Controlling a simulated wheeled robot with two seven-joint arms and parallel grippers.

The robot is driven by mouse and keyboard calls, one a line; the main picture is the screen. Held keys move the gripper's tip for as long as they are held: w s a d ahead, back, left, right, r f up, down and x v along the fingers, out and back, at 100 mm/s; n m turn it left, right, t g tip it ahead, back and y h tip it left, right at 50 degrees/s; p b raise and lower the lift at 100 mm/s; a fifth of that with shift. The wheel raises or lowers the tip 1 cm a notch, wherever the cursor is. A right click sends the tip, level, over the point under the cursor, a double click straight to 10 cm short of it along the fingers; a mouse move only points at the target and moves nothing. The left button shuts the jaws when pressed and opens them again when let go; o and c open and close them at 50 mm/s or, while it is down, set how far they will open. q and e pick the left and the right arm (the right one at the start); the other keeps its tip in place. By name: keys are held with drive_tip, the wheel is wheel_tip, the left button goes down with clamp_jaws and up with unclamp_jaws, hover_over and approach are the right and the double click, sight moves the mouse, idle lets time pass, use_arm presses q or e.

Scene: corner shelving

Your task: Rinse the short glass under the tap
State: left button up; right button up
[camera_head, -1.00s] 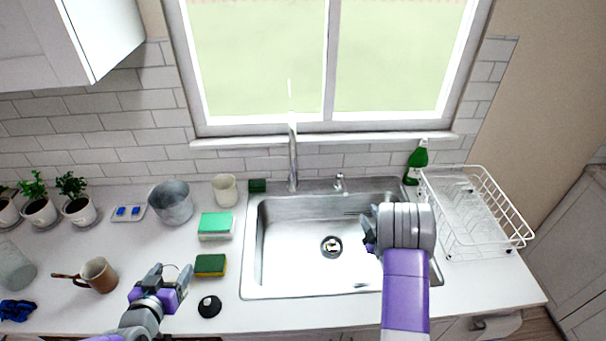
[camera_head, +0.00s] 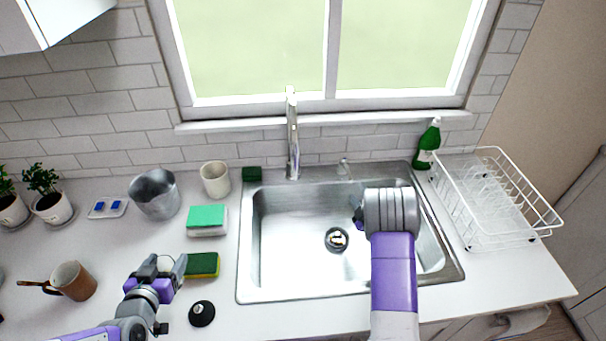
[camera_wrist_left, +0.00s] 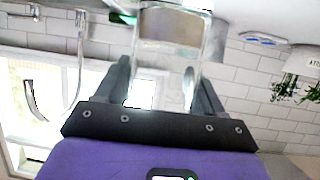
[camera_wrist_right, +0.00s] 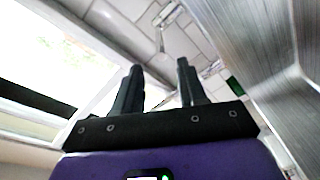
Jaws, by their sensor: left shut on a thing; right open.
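A clear short glass (camera_wrist_left: 168,50) is held between the fingers of my left gripper (camera_wrist_left: 165,85) in the left wrist view. In the head view my left gripper (camera_head: 166,268) is over the counter left of the sink, beside the yellow-green sponge; the glass is hard to make out there. The tap (camera_head: 292,140) stands behind the sink (camera_head: 285,225), with a small lever (camera_head: 344,168) to its right. My right gripper (camera_wrist_right: 158,85) is open and empty in the right wrist view. In the head view it is over the sink, mostly hidden by my right wrist.
A green bottle (camera_head: 428,145) and white dish rack (camera_head: 490,205) stand right.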

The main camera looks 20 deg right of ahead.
sight(350, 175)
drive_tip(key=w, duration=0.6)
drive_tip(key=w+d, duration=0.1)
drive_tip(key=w, duration=0.2)
drive_tip(key=shift+c, duration=0.3)
clamp_jaws()
drive_tip(key=shift+w+a, duration=0.1)
